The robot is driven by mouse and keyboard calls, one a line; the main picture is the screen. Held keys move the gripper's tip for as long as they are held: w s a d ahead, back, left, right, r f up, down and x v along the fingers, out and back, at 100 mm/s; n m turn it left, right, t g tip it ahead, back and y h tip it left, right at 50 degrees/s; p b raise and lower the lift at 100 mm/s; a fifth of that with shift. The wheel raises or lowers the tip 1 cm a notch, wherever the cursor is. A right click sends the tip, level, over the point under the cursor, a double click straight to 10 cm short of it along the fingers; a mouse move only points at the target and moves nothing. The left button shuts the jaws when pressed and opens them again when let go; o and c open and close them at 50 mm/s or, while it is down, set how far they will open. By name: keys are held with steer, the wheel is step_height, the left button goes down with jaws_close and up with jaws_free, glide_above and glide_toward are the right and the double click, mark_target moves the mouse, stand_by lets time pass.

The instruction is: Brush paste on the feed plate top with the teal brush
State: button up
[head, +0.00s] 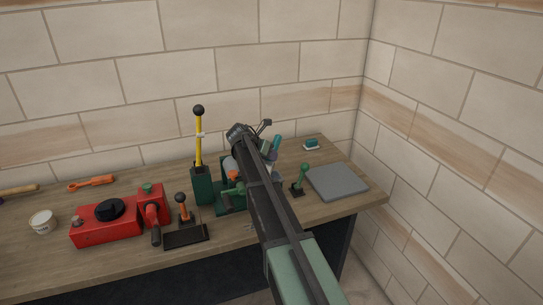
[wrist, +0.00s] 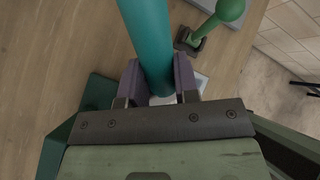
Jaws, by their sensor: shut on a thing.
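The teal brush's handle (wrist: 147,35) fills the upper middle of the wrist view. My gripper (wrist: 158,80) is shut on it, with one finger on each side. In the head view the teal handle (head: 277,143) sticks up beside my arm, above the bench's back right. A pale part shows at the handle's lower end in the wrist view; the bristles cannot be made out. The dark green machine (head: 230,200) stands partly behind my arm. I cannot tell which surface is the feed plate top, or see any paste on it.
A green-knobbed lever (head: 302,176) and a grey slab (head: 337,182) are right of my arm. A teal block (head: 311,144) lies behind. A yellow lever (head: 199,140), a red machine (head: 120,215) and a white tub (head: 42,222) are left. Walls close the back and right.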

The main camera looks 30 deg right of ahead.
steer(key=shift+w+a+f, duration=0.1)
steer(key=shift+a+f, duration=0.05)
steer(key=shift+a, duration=0.4)
steer(key=shift+w+a, duration=0.1)
steer(key=shift+a, duration=0.75)
steer(key=shift+d, duration=0.1)
steer(key=shift+s+d, duration=0.2)
steer(key=shift+d, duration=1.05)
steer(key=shift+s+d, duration=0.1)
steer(key=shift+d, duration=3.55)
step_height(320, 180, up, 7)
steer(key=p, duration=0.7)
steer(key=shift+s, duration=0.4)
